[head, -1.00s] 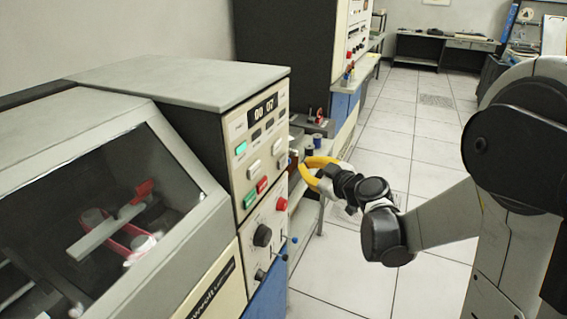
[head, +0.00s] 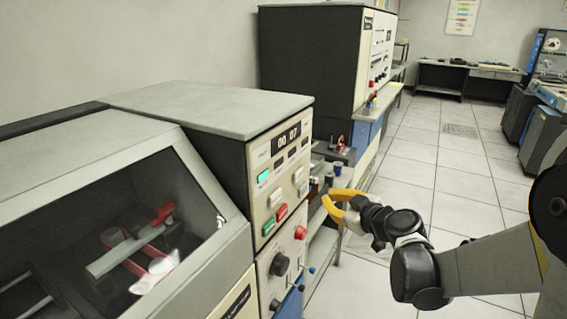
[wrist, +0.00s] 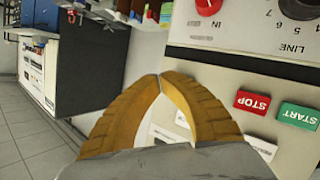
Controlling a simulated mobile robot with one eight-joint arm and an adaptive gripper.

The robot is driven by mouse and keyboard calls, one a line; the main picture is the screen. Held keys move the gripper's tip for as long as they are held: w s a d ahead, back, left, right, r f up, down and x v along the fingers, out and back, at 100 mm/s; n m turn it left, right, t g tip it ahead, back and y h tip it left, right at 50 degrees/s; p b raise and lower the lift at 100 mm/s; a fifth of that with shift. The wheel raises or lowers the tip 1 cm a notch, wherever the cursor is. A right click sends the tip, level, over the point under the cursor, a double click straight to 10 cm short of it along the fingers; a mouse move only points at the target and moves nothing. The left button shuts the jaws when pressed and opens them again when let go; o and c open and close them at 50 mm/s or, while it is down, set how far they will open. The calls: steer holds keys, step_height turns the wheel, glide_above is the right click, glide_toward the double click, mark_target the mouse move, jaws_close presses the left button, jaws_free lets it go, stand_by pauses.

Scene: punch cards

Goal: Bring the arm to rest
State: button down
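My gripper (head: 326,203) has yellow fingers and is beside the front panel of a beige and grey machine (head: 282,185), to the right of its red knob. In the wrist view my gripper (wrist: 160,77) has its two ribbed fingertips meeting, with nothing seen between them. The red STOP button (wrist: 252,102) and green START button (wrist: 299,115) lie to the right of the fingers there, apart from them. My arm reaches in from the right edge of the head view.
The machine has a sloped window (head: 130,235) at left, with a red and grey mechanism behind it. A taller cabinet (head: 312,70) stands beyond. Small items sit on a low shelf near my gripper. Open tiled floor (head: 440,190) lies to the right; desks stand at the back.

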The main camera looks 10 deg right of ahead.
steer(key=s+a+f+m+g+h, duration=0.1)
steer(key=s+m+g+h, duration=0.4)
steer(key=s, duration=2.3)
steer(key=f+m+g, duration=0.1)
steer(key=m, duration=0.2)
steer(key=shift+s+a+f+m+g, duration=0.15)
steer(key=shift+s+a+m+g, duration=0.05)
steer(key=shift+m+g, duration=0.2)
